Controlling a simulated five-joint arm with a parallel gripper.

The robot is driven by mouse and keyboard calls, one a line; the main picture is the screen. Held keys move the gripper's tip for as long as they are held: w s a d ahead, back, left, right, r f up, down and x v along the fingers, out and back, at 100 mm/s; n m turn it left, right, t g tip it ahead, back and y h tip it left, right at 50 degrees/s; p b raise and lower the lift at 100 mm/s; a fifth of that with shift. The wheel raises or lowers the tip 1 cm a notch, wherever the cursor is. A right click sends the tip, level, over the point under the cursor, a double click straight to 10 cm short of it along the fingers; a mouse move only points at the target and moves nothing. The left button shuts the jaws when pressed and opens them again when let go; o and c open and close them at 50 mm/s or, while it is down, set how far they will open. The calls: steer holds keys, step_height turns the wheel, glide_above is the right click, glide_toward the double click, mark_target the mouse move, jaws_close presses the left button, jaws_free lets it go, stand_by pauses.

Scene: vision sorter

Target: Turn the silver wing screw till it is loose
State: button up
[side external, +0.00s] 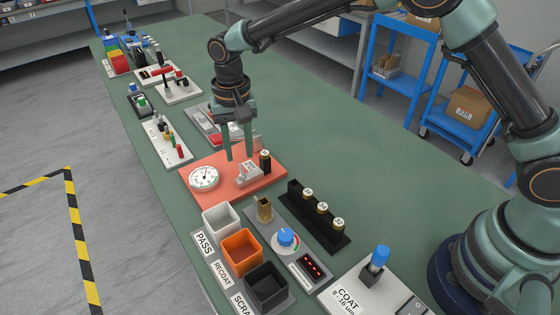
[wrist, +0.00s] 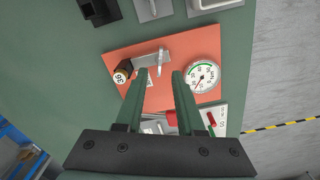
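A silver clamp block (side external: 250,174) stands on an orange plate (side external: 215,200), between a round white dial gauge (side external: 204,178) and a black cylinder with a gold top (side external: 265,161). The wrist view shows the block (wrist: 152,60), the gauge (wrist: 202,76) and the cylinder marked 36 (wrist: 122,72). The silver wing screw is too small to tell apart from the block. My gripper (side external: 239,157) points down just above the plate, close to the block. In the wrist view its two fingers (wrist: 161,73) are apart with nothing held between them.
White, orange and black bins (side external: 221,219) stand in front of the plate. A black rack (side external: 318,216) holds several gold-topped cylinders to the right. A unit with a blue knob (side external: 286,236) lies between them. More fixtures line the table behind; the green table's right side is clear.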

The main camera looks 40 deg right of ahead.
mark_target(241, 167)
steer(key=shift+f, duration=2.75)
jaws_close()
